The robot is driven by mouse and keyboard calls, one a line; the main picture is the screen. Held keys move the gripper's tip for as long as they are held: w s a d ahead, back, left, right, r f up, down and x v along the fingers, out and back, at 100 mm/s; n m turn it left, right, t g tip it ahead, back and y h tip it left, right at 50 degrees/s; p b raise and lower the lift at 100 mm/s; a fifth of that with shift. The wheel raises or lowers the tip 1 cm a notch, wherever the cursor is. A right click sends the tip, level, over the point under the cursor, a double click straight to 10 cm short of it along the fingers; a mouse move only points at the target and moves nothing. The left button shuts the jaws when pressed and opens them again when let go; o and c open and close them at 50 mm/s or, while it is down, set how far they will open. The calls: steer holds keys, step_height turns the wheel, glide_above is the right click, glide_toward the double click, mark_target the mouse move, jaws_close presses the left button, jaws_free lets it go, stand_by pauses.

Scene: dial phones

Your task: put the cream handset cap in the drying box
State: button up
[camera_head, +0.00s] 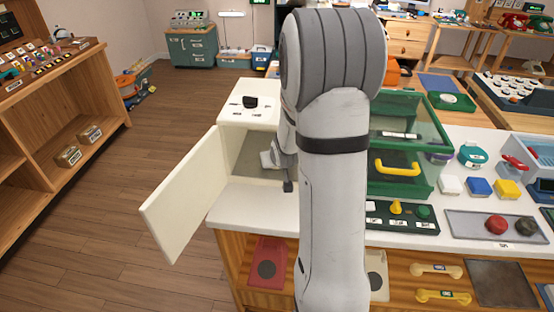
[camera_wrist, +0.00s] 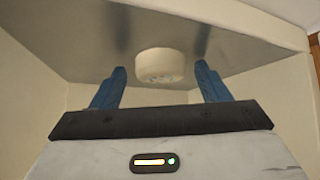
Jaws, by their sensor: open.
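The cream handset cap (camera_wrist: 160,65) is a short round piece with faint bluish marks on its face. It rests on the grey inner surface of a cream box (camera_head: 246,119), which I take to be the drying box. The box's door (camera_head: 188,195) stands wide open to the left. My gripper (camera_head: 270,158) is inside the opening. In the wrist view its two blue fingers (camera_wrist: 160,88) are spread, one on each side of the cap, with gaps to it. The cap cannot be made out in the head view; my arm hides the box's right part.
The white counter (camera_head: 225,212) has a green case (camera_head: 400,190) with a yellow handle to the right of my arm. Farther right are coloured blocks (camera_head: 479,187) and a grey tray (camera_head: 470,222). The wooden floor left of the open door is clear.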

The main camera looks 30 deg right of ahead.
steer(key=shift+r, duration=0.15)
steer(key=p+v, duration=0.3)
steer(key=v, duration=0.8)
steer(key=s+a+r+n+g+y, duration=0.1)
steer(key=s+a+r+g, duration=0.1)
steer(key=s+a+r, duration=0.2)
steer(key=s+a+r+n+g+y, duration=0.1)
steer(key=s+a+r+g, duration=0.2)
steer(key=s+a, duration=0.7)
steer(key=s+r, duration=0.1)
steer(key=s, duration=0.3)
steer(key=shift+s+a+r+g, duration=0.15)
steer(key=shift+s+g, duration=0.15)
steer(key=shift+s, duration=0.05)
steer(key=shift+c, duration=0.3)
